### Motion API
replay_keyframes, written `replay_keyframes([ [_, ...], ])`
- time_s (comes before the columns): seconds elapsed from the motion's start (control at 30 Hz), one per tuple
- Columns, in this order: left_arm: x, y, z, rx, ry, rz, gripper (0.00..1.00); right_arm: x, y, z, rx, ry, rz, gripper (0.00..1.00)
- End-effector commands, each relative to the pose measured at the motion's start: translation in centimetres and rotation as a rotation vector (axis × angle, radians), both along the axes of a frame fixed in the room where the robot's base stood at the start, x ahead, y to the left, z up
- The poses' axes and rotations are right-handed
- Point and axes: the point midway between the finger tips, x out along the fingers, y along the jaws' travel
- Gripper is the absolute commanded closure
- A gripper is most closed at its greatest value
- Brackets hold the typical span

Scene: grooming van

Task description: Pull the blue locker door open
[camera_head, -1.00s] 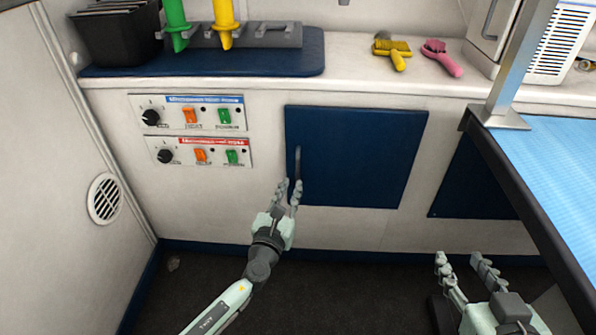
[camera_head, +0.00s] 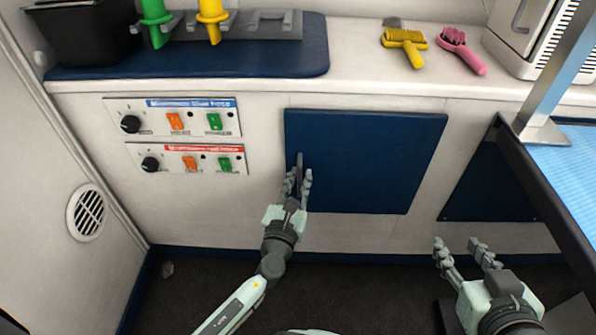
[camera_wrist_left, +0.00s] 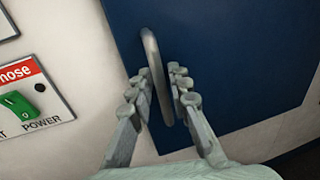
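The blue locker door (camera_head: 370,160) is set in the white cabinet front and looks closed, flush with the panel. Its grey vertical bar handle (camera_head: 299,170) is near the door's left edge. My left gripper (camera_head: 298,180) is at the handle's lower part. In the left wrist view the handle (camera_wrist_left: 156,75) passes between the open fingers of my left gripper (camera_wrist_left: 160,90), with a gap visible on the right side; contact on the left finger is hard to tell. My right gripper (camera_head: 465,246) is open and empty, low at the right, away from the door.
Two control panels (camera_head: 172,117) with knobs and switches are left of the door. A second dark blue panel (camera_head: 490,190) is to the right. The grooming table (camera_head: 530,130) blocks the right side. Yellow (camera_head: 405,45) and pink (camera_head: 462,50) brushes lie on the counter.

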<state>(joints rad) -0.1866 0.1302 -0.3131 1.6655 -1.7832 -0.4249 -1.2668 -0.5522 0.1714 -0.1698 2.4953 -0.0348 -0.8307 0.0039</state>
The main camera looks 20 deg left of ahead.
Motion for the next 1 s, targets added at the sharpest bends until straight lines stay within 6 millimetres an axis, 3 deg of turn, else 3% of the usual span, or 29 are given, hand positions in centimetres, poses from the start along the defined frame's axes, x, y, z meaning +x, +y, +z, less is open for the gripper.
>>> replay_keyframes([
  [0.23, -0.04, -0.05, 0.00, -0.001, 0.000, 0.000, 0.83, -0.02, -0.12, -0.07, -0.001, 0.002, -0.002, 0.60],
  [0.4, -0.03, -0.04, 0.00, -0.001, 0.000, 0.000, 1.00, -0.03, -0.13, -0.10, -0.002, 0.003, -0.002, 0.60],
  [1.0, 0.51, -0.39, -0.04, -0.003, 0.000, -0.005, 1.00, -0.02, 0.08, -0.09, 0.001, -0.003, 0.002, 0.60],
])
